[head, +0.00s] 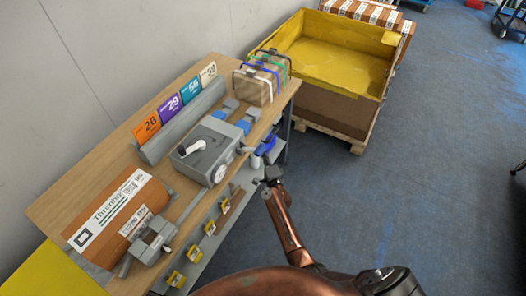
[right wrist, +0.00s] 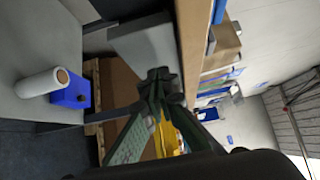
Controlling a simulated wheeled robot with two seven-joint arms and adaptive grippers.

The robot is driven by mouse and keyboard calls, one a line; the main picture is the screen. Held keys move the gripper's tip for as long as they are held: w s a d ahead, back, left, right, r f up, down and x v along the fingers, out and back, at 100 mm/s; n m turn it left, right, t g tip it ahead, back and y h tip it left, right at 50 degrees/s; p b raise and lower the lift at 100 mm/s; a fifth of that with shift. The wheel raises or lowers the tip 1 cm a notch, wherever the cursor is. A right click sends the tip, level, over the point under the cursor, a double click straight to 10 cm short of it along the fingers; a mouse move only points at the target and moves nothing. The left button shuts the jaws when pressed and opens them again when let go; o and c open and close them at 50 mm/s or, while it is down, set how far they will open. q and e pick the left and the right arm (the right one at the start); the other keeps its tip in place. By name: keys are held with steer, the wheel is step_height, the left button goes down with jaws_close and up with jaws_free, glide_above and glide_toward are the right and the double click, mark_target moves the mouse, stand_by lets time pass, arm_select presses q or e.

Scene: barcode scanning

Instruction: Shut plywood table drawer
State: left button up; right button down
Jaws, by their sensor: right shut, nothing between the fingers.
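The plywood table (head: 60,207) runs diagonally along the wall in the head view. Below its front edge, a grey surface (head: 203,262) with several yellow-tagged items shows; I cannot tell whether it is a drawer or a shelf. In the right wrist view, a grey box-like panel (right wrist: 143,42) sits against the wooden table edge (right wrist: 194,45); it may be the drawer, and how far it stands out is unclear. My right gripper (head: 271,178) is shut and empty beside the table's front right end. Its fingertips (right wrist: 160,74) appear close to the grey panel; contact is unclear.
On the tabletop are a brown parcel (head: 118,215), a grey machine (head: 205,150), numbered cards (head: 168,104) and a strapped box (head: 256,86). A yellow-lined crate (head: 335,55) stands beyond the table. A white roll (right wrist: 42,83) lies by a blue box (right wrist: 76,90).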

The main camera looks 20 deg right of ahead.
steer(key=s+p, duration=0.1)
steer(key=s, duration=1.1)
steer(key=shift+d+p, duration=0.25)
steer(key=shift+p, duration=0.05)
steer(key=s+a+f+n+g+y, duration=0.1)
steer(key=s+f+n+g, duration=0.25)
steer(key=s+f, duration=0.65)
steer(key=s+a+f+n+g+y, duration=0.15)
steer(key=s+f+n, duration=0.35)
steer(key=f, duration=0.8)
steer(key=s+f+n+g, duration=0.35)
steer(key=s+f, duration=0.55)
steer(key=f, duration=0.3)
steer(key=s+d+f+n+g, duration=0.2)
steer(key=s+f+n+g, duration=0.1)
steer(key=s, duration=1)
steer(key=s+d+f+n+g, duration=0.2)
steer(key=s+f, duration=0.4)
steer(key=s, duration=0.7)
steer(key=s+d+f+n+g, duration=0.2)
steer(key=s+f+n+g, duration=0.1)
steer(key=s, duration=1)
steer(key=shift+s+f+n+g, duration=0.4)
steer(key=shift+f+n, duration=0.1)
steer(key=shift+f, duration=0.2)
